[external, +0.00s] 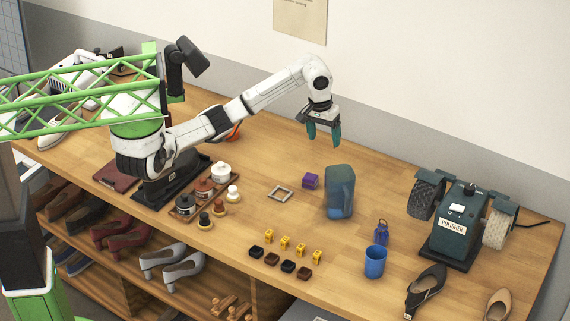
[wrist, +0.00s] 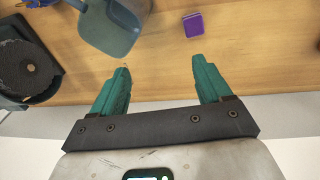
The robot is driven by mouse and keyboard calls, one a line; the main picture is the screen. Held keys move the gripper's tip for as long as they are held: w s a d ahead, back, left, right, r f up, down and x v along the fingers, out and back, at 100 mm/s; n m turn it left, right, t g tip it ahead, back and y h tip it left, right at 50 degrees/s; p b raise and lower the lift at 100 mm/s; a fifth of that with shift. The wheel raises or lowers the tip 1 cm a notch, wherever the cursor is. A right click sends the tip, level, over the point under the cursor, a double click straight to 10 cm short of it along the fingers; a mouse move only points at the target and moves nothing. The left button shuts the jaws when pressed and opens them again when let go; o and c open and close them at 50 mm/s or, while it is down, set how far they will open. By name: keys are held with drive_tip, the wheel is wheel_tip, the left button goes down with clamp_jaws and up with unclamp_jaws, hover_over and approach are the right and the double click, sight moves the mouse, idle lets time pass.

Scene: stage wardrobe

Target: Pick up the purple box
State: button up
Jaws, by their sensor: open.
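The purple box (external: 310,181) is a small cube on the wooden bench, just left of a blue-grey pitcher. In the wrist view the purple box (wrist: 193,25) lies near the top, beyond my fingertips and toward the right one. My gripper (external: 324,139) hangs above the bench, fingers pointing down, higher than the box and toward the wall. In the wrist view my gripper (wrist: 158,65) has its two teal fingers spread apart with nothing between them.
The pitcher (external: 340,192) stands close right of the box; it also shows in the wrist view (wrist: 110,30). A small grey frame (external: 280,193) lies left of the box. A polisher (external: 455,225) stands at right, and a blue cup (external: 375,262) near the front. Bench behind the box is clear.

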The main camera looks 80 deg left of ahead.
drive_tip(key=n+g, duration=0.1)
drive_tip(key=n, duration=0.1)
approach(309, 178)
drive_tip(key=f, duration=0.4)
drive_tip(key=shift+w+f, duration=0.15)
drive_tip(key=shift+w, duration=0.05)
drive_tip(key=shift+a+f+p, duration=0.1)
drive_tip(key=shift+f+p, duration=0.5)
drive_tip(key=shift+f, duration=2.55)
drive_tip(key=c, duration=1)
drive_tip(key=shift+r, duration=0.15)
drive_tip(key=shift+c, duration=0.2)
